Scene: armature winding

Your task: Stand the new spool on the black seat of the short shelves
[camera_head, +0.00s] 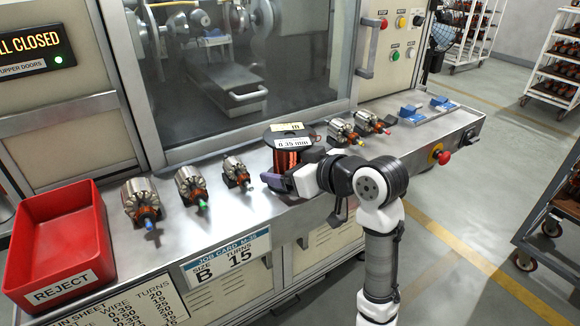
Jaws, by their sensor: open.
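A spool (286,142) of copper-orange wire with a black top flange stands upright on the steel bench. White labels on the flange show "0.35". My gripper (283,176) is open at the spool's near side, and its fingers and body hide the lower part of the spool. I cannot tell whether the fingers touch it or reach around it. No short shelves with a black seat can be made out for certain in this view.
Several armatures, such as one at the left (140,200), stand along the bench (330,200) on both sides of the spool. A red reject bin (60,235) is at the far left. Blue blocks (412,114) sit at the right end. Dark-shelved racks (558,225) stand right.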

